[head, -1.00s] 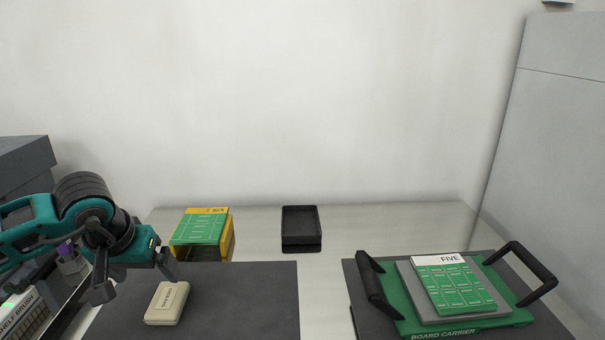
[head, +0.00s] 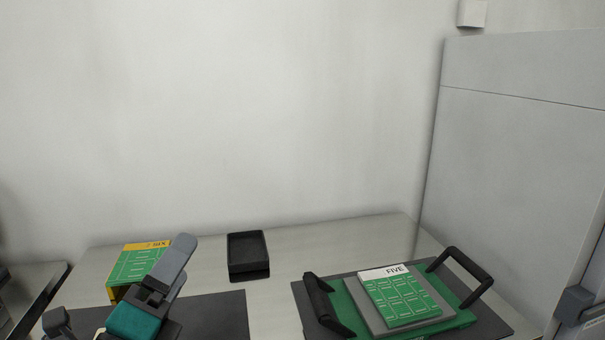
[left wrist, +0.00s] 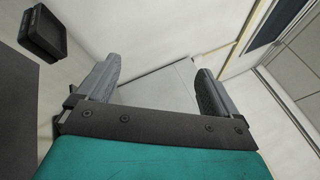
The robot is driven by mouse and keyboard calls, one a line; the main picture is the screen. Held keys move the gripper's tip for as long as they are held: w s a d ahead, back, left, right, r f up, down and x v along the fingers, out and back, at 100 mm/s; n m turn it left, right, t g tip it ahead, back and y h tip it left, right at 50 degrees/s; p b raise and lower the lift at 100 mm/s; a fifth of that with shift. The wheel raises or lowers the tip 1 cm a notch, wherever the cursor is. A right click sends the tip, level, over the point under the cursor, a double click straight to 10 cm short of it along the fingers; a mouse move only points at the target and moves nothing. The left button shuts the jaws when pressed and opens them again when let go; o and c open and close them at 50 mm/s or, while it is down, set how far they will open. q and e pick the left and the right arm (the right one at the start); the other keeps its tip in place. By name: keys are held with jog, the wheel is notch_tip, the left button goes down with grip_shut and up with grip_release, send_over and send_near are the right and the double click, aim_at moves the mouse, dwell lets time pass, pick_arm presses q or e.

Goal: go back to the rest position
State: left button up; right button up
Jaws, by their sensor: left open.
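My left gripper (head: 178,262) is raised over the left side of the table in the head view, its fingers pointing up and to the right. In the left wrist view its two fingers (left wrist: 158,82) stand wide apart with nothing between them. It overlaps the green board marked SIX (head: 137,264) on its yellow holder in the picture and partly hides the holder. A small sliver of the cream box (head: 99,332) shows at the bottom edge, mostly hidden by my arm. My right gripper is not in view.
A black tray (head: 248,272) stands at the back of the table and also shows in the left wrist view (left wrist: 40,35). A green board carrier (head: 352,312) with black handles holds the board marked FIVE (head: 402,298). A grey cabinet (head: 520,190) stands at right.

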pick_arm(q)
jog(key=s+a+f+n+g+y, duration=0.2)
jog(key=f+n+g, duration=0.1)
jog(key=f+n, duration=0.2)
jog(key=s+a+f+n+g+y, duration=0.2)
jog(key=f+n+g, duration=0.1)
jog(key=f+n, duration=0.3)
jog(key=s+a+f+n+g+y, duration=0.2)
jog(key=s+f+n+g+y, duration=0.1)
jog(key=f+n, duration=0.3)
jog(key=shift+a+n, duration=0.25)
jog(key=shift+n, duration=0.15)
jog(key=s+d+f+n+g+h, duration=0.25)
jog(key=s+f+n+g, duration=0.55)
jog(key=s, duration=0.6)
jog(key=w+d+f+m+t+h+p, duration=0.1)
jog(key=w+d+f+t+p, duration=0.1)
jog(key=w+f+t, duration=0.5)
jog(key=shift+w+d+m+p, duration=0.25)
jog(key=shift+d+m+p, duration=0.15)
jog(key=shift+d, duration=0.35)
